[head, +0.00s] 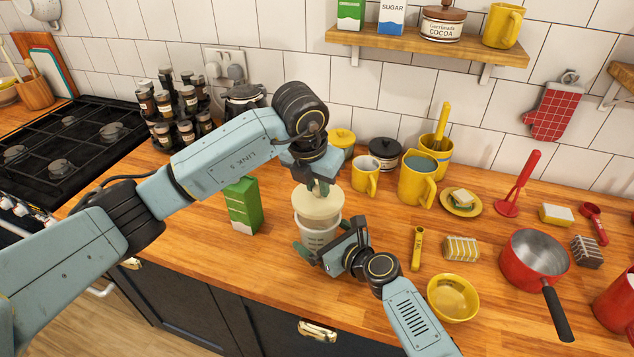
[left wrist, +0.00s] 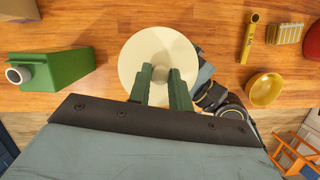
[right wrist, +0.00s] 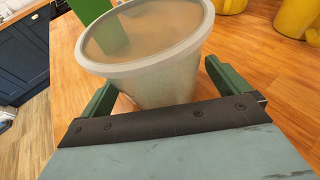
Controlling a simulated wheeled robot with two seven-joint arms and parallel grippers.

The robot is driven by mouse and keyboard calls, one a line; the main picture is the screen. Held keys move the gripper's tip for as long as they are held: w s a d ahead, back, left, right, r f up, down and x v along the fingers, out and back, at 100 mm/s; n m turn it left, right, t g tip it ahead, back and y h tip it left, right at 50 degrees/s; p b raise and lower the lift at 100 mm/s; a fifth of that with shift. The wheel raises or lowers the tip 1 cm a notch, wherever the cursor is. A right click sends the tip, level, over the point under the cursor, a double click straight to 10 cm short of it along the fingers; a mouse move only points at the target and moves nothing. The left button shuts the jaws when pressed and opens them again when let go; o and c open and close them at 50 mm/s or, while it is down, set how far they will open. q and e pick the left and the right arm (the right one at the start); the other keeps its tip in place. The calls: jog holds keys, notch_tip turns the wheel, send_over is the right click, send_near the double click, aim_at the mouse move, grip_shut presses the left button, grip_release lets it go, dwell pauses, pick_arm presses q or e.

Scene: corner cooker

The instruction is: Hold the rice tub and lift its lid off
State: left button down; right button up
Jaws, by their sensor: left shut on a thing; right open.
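The pale, translucent rice tub (head: 319,240) stands on the wooden counter. In the right wrist view the tub (right wrist: 160,80) shows its rim and uncovered top. My left gripper (head: 318,187) is above it, shut on the knob of the round cream lid (head: 316,206). In the left wrist view the lid (left wrist: 140,55) hides most of the tub, with the left fingers (left wrist: 161,72) on its knob. The lid appears raised just above the tub. My right gripper (right wrist: 163,82) is open, one finger on each side of the tub; contact is unclear.
A green carton (head: 243,206) stands close to the left of the tub. Yellow mugs (head: 417,178) and jars are behind it. A yellow measuring spoon (head: 416,250), a yellow bowl (head: 453,297) and a red saucepan (head: 534,257) are to the right. The counter's front edge is near.

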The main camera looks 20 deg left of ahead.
jog(key=v, duration=1.1)
jog(key=shift+s+d+r, duration=0.15)
jog(key=shift+s+d, duration=0.05)
jog(key=shift+s, duration=0.05)
